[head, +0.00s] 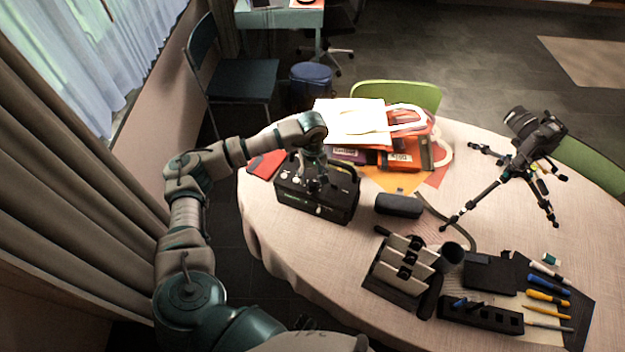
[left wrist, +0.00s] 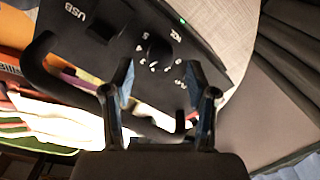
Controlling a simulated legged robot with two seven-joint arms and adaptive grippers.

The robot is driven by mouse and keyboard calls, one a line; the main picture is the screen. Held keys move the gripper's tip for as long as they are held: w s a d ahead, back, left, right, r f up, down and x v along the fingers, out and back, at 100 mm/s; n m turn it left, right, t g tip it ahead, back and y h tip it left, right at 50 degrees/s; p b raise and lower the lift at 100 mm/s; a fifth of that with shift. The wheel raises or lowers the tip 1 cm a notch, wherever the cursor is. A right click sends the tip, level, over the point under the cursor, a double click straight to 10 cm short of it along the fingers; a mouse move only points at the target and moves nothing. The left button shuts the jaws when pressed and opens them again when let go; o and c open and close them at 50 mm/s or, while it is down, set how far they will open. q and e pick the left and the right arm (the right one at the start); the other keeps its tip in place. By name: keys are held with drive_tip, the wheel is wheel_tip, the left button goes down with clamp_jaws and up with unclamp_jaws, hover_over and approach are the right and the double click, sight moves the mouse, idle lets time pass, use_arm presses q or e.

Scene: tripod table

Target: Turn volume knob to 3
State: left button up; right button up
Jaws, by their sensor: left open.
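The black speaker-like box (head: 335,205) stands at the left side of the round table, with small pale knobs on its top. The left wrist view shows its black panel with "USB" lettering and a round black volume knob (left wrist: 158,50) ringed by white numbers. Which number the knob points to is too small to tell. My left gripper (head: 318,183) is over the box top, pointing down. In the left wrist view its two fingers (left wrist: 160,72) are apart and empty, on either side of the knob's near edge; contact cannot be told. My right gripper is not in view.
A pile of bags and papers (head: 385,140) lies behind the box. A dark case (head: 398,205) sits close on its right.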

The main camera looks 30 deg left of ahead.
sight(312, 182)
use_arm(q)
wheel_tip(312, 182, up, 9)
drive_tip(key=shift+w+a+f, duration=0.1)
idle(0.5)
